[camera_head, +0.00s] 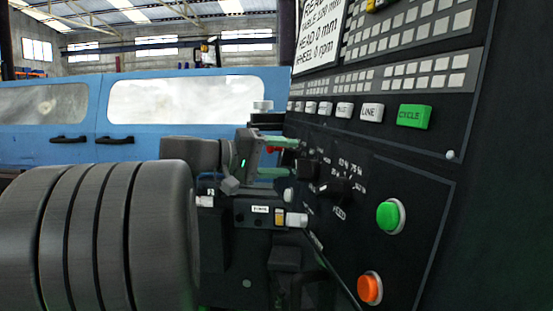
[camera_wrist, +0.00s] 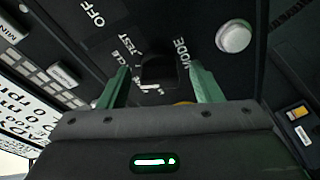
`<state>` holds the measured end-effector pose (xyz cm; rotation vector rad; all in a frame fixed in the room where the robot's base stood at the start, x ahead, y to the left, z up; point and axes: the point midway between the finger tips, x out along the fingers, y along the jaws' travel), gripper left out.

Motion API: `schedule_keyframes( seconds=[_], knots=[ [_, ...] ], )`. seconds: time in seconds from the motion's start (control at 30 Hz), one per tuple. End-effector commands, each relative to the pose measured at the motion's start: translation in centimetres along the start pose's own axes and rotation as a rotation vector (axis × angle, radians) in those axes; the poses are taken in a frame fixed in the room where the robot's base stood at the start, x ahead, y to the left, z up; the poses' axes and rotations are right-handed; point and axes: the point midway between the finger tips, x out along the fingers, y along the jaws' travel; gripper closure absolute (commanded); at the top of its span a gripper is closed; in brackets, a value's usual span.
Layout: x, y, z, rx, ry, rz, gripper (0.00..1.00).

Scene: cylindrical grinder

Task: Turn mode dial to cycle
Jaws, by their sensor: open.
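The mode dial (camera_wrist: 158,73) is a black knob on the dark panel in the wrist view. The words MODE, TEST and OFF and a partly covered CYCLE label (camera_wrist: 123,56) stand around it. My gripper (camera_wrist: 158,66) is open, with one green finger on each side of the knob. I cannot tell whether either finger touches it, or which label the knob points to.
A white round button (camera_wrist: 233,37) is close to the right finger. In the head view, the panel has a black feed dial (camera_head: 336,189), a green button (camera_head: 389,215), an orange button (camera_head: 369,288) and a lit green CYCLE key (camera_head: 413,116). A blue machine (camera_head: 190,130) stands behind.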

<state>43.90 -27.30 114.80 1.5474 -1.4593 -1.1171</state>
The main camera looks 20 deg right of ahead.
Motion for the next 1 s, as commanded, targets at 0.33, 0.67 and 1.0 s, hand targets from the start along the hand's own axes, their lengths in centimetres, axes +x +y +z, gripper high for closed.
schedule_keyframes(
  seconds=[0.33, 0.67, 1.0],
  knots=[
    [-3.8, 0.1, -0.2, 0.001, 0.006, -0.002, 0.41],
    [-9.8, 0.1, -0.2, -0.001, 0.006, -0.002, 0.41],
    [-13.5, 0.0, 0.0, -0.001, 0.001, -0.001, 0.41]
  ],
)
